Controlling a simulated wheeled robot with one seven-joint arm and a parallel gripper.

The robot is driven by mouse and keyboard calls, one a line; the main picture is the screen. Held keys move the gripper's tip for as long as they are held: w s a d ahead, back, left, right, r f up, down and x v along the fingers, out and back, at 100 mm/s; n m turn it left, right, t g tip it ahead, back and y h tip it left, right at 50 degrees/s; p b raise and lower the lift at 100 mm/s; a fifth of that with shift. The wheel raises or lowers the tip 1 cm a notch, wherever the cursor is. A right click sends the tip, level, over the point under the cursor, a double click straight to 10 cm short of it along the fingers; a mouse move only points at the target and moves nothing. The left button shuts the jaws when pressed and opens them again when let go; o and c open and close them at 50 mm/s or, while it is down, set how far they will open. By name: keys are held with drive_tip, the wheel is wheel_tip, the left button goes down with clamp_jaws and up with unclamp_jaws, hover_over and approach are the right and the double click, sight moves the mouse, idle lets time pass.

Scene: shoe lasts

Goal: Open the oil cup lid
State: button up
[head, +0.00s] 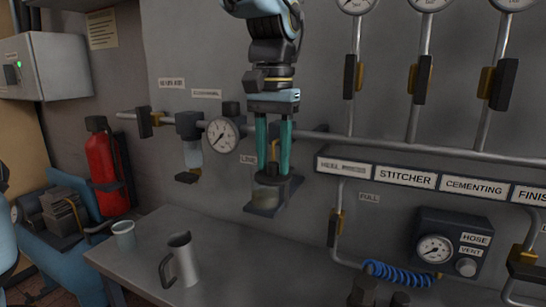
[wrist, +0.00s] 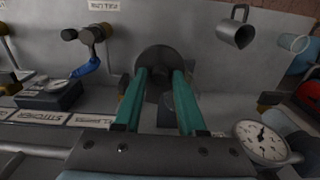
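The oil cup (head: 265,197) appears as a small cloudy cup on a dark bracket against the grey wall panel, under a dark round lid (head: 292,184). My gripper (head: 272,176) points straight down over it, its two teal fingers apart and reaching the lid's level. In the wrist view the fingertips (wrist: 163,72) lie over a dark round disc (wrist: 160,55), which looks like the lid. The fingers and lid hide much of the cup. I cannot tell whether the fingertips touch the lid. The lid looks level on the cup.
A pipe with a gauge (head: 222,135) and a filter bowl (head: 194,153) runs just left of my gripper. Label plates (head: 405,177) and a hose box (head: 452,245) are at right. A metal jug (head: 182,262) and a small cup (head: 124,236) stand on the bench (head: 215,285) below.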

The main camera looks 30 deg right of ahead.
sight(273, 163)
drive_tip(key=shift+o, duration=1.2)
drive_tip(key=shift+r, duration=0.1)
wheel_tip(273, 163, up, 11)
drive_tip(key=b, duration=0.1)
drive_tip(key=shift+f+b, duration=0.2)
drive_tip(key=shift+b, duration=0.1)
drive_tip(key=w+a+f+n, duration=0.2)
drive_tip(key=w+a+f, duration=0.45)
drive_tip(key=f, duration=0.25)
drive_tip(key=w+a+f+n, duration=0.3)
drive_tip(key=w+a+f, duration=0.2)
drive_tip(key=a+f, duration=0.3)
drive_tip(key=s+a+f+n, duration=0.1)
drive_tip(key=a+f+n, duration=0.1)
drive_tip(key=a+f, duration=0.4)
drive_tip(key=s+a+f+n+t, duration=0.1)
drive_tip(key=s+a+f+n, duration=0.1)
drive_tip(key=a+f, duration=0.5)
drive_tip(key=shift+s+a+f+t, duration=0.2)
drive_tip(key=shift+s+a+t, duration=0.1)
drive_tip(key=shift+a, duration=0.8)
